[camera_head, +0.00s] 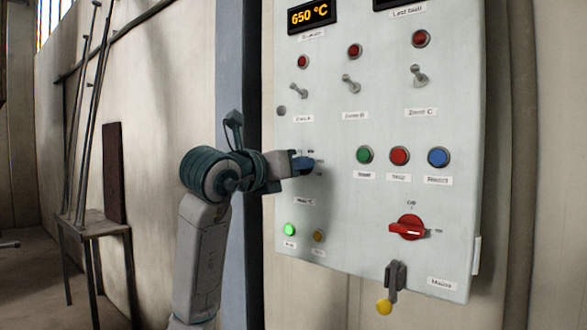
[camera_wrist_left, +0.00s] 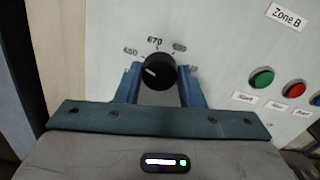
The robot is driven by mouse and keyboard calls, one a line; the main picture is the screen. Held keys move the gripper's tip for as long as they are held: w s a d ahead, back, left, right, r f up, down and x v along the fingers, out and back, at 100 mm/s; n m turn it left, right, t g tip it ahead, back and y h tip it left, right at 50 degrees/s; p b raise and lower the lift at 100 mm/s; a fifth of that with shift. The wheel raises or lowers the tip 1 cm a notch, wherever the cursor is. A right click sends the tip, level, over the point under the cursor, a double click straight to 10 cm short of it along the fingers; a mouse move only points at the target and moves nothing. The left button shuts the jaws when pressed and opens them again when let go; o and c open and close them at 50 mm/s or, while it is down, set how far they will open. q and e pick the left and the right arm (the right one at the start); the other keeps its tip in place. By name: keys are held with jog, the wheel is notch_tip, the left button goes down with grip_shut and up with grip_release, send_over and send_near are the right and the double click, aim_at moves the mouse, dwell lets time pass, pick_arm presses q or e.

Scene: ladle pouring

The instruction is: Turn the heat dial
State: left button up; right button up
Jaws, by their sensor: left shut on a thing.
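The heat dial (camera_wrist_left: 158,72) is a round black knob with a white pointer line, seen in the left wrist view. In the head view the left gripper (camera_head: 303,165) reaches the panel and hides the dial. A display (camera_head: 312,15) reads 650 °C. My right gripper is not in view.
The pale control panel (camera_head: 345,215) carries toggle switches, red lamps, and green, red and blue buttons (camera_head: 438,157) right of the dial. A red rotary switch (camera_head: 408,228) and a hanging key with a yellow tag (camera_head: 384,307) are lower right. Rods lean over a small table (camera_head: 95,226) at left.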

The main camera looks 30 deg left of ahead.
pick_arm(q)
jog(key=shift+f, duration=0.1)
dwell(0.3)
jog(key=o, duration=1)
jog(key=s+b, duration=0.4)
jog(key=s, duration=0.6)
jog(key=shift+s+a, duration=0.4)
